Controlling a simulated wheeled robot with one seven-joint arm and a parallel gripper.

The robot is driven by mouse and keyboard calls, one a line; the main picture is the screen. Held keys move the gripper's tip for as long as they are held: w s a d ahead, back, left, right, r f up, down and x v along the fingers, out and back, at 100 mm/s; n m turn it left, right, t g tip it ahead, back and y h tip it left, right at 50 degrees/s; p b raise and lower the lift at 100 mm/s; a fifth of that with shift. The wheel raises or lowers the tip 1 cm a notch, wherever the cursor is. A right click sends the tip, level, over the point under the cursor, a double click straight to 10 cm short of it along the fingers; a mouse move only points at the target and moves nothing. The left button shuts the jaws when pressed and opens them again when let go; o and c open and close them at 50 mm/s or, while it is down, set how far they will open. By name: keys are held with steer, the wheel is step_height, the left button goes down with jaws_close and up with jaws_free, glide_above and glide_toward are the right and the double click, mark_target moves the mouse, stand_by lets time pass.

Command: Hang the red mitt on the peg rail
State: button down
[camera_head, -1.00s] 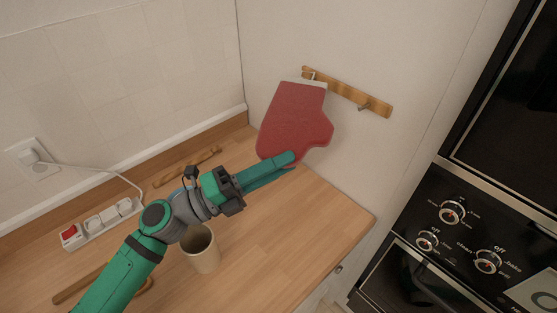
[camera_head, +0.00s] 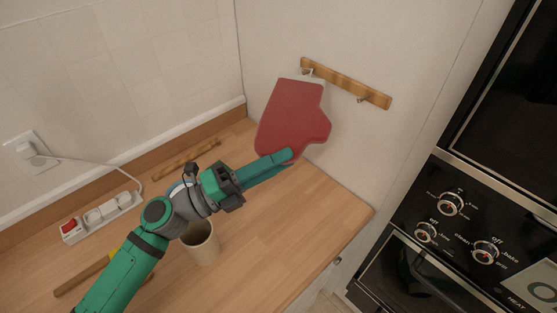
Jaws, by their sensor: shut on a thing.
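The red mitt (camera_head: 291,118) is upright in front of the wall, its pale cuff at the top and its rounded end down. The wooden peg rail (camera_head: 345,83) is fixed to the wall, tilted in the picture, with a peg near each end. The mitt's cuff is just below the left peg (camera_head: 308,71); I cannot tell whether its loop is on that peg. The right peg (camera_head: 361,99) is bare. My gripper (camera_head: 288,156) is shut on the mitt's lower edge.
A beige mug (camera_head: 201,243) stands on the wooden counter (camera_head: 290,225) below my arm. A power strip (camera_head: 102,217) and a rolling pin (camera_head: 187,159) lie at the left and back. Black ovens with knobs (camera_head: 450,203) are at the right. The counter's front right is clear.

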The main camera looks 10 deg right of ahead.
steer(key=c, duration=1.5)
jaws_free()
steer(key=shift+c, duration=0.2)
steer(key=v, duration=1)
steer(key=shift+s+a, duration=0.2)
steer(key=shift+a, duration=0.15)
steer(key=shift+f, duration=0.1)
